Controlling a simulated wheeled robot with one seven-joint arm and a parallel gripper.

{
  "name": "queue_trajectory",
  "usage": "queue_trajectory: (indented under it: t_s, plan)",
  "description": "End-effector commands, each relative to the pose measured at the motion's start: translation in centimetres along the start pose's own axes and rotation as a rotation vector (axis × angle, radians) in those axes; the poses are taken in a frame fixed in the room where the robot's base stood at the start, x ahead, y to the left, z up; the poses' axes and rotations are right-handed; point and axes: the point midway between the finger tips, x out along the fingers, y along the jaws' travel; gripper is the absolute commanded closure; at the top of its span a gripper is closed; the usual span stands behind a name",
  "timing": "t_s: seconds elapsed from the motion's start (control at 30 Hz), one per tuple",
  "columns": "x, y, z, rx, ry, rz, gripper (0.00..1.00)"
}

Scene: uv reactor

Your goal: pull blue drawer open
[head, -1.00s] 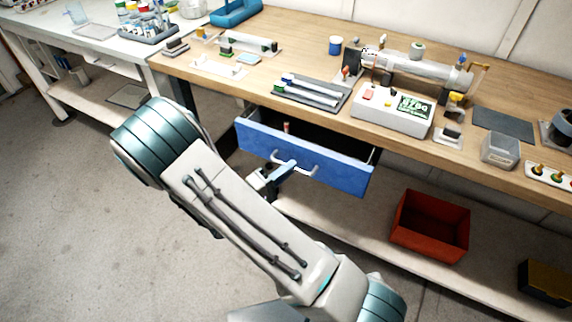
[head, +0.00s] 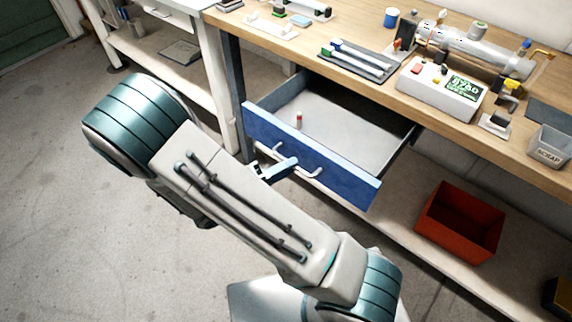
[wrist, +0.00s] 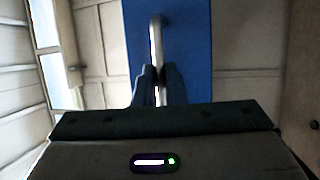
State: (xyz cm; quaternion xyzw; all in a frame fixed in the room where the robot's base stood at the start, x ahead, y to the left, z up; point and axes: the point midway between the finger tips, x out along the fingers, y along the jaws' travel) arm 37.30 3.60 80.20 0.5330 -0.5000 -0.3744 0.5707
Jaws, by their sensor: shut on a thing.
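The blue drawer (head: 340,174) under the wooden workbench stands well open, and its grey inside shows. A small upright red-topped item (head: 299,119) stands inside near the drawer's left front. My gripper (head: 279,168) is at the drawer's front, at the left part of its pale bar handle (head: 308,172). In the wrist view my gripper (wrist: 158,90) has its two fingers closed around the handle (wrist: 156,42), with the blue front (wrist: 190,45) behind it. My forearm hides part of the floor in the head view.
A red bin (head: 460,222) stands on the lower shelf to the right of the drawer. The wooden benchtop (head: 300,45) above holds a tray of tubes, a lamp unit and a white control box (head: 440,88). The floor at left is clear.

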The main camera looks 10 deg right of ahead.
Motion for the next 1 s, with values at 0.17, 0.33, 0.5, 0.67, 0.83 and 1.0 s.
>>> queue_trajectory:
  t_s: [0.17,0.33,0.5,0.67,0.83,1.0]
  plan:
    - [0.0,-0.1,0.1,-0.001,-0.003,-0.002,1.0]
    - [0.0,-0.1,0.0,-0.001,-0.002,-0.001,0.68]
    - [0.0,0.0,0.0,0.0,-0.001,-0.001,0.68]
    - [-0.5,-0.1,0.0,0.001,0.0,-0.001,0.68]
    - [-3.1,-0.1,0.0,0.001,0.003,-0.002,0.68]
    - [-7.1,-0.1,-0.1,0.002,0.004,-0.002,0.68]
